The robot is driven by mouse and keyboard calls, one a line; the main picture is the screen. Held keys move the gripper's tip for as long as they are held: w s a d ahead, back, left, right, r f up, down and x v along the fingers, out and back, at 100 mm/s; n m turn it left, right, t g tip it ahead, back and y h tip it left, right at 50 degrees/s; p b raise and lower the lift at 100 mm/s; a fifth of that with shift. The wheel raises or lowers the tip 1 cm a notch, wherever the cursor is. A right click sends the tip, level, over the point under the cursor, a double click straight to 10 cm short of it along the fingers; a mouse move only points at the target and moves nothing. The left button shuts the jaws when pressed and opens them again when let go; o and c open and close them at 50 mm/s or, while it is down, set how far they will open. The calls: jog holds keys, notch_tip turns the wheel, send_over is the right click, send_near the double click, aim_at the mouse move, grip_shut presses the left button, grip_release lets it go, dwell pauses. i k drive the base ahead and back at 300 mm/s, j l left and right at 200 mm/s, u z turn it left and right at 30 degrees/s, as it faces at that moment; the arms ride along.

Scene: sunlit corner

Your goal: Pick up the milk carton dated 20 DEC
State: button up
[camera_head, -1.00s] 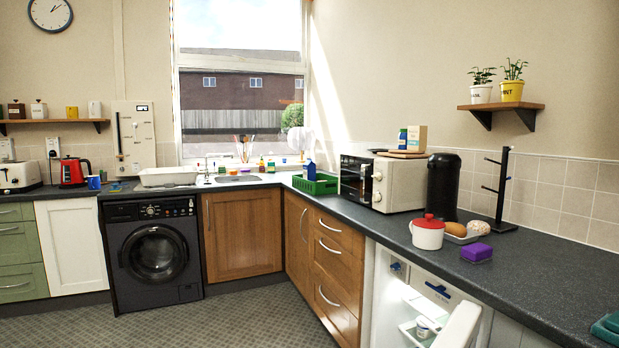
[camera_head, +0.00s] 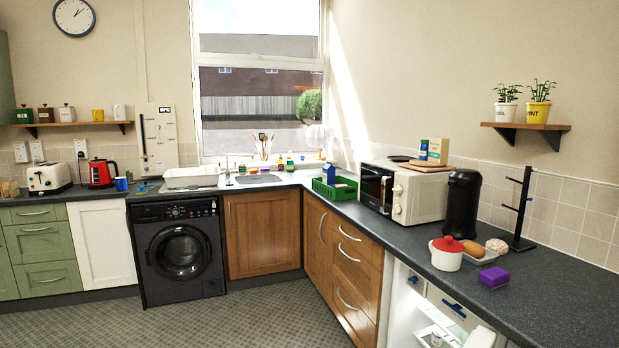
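A carton-like blue and white pack (camera_head: 329,173) stands in a green crate (camera_head: 334,191) on the worktop near the window corner. Its print is too small to read, so I cannot tell whether it is a milk carton or what date it bears. The low white fridge (camera_head: 398,296) under the right worktop stands open. A small white tub (camera_head: 437,339) shows inside it, and much of its inside is cut off by the lower edge. No date reading 20 DEC is legible anywhere. My gripper is not in view.
A microwave (camera_head: 418,196), black canister (camera_head: 462,205), red-lidded pot (camera_head: 447,256), purple sponge (camera_head: 493,277) and black mug stand (camera_head: 520,212) occupy the right worktop. The fridge door (camera_head: 482,338) juts out at the lower right. The patterned floor (camera_head: 240,318) in front of the cabinets is clear.

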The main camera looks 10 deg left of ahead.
aim_at(328, 170)
jog(key=i+j+u, duration=0.2)
jog(key=j, duration=0.25)
jog(key=i+j+u, duration=0.1)
jog(key=j+u, duration=0.15)
jog(key=j, duration=0.15)
jog(key=i+j+u, duration=0.2)
jog(key=j, duration=0.2)
jog(key=i+j+u, duration=0.3)
jog(key=i+j, duration=0.15)
jog(key=i, duration=0.2)
jog(key=i+j, duration=0.2)
jog(key=i, duration=0.2)
jog(key=i+j+u, duration=0.15)
jog(key=i, duration=0.3)
jog(key=i+j, duration=0.25)
jog(key=i, duration=0.2)
jog(key=i+l+z, duration=0.1)
jog(key=i+z, duration=0.3)
jog(key=i, duration=0.25)
jog(key=i+z, duration=0.35)
jog(key=i, duration=0.25)
jog(key=i+j+z, duration=0.4)
jog(key=i, duration=0.2)
jog(key=l, duration=0.1)
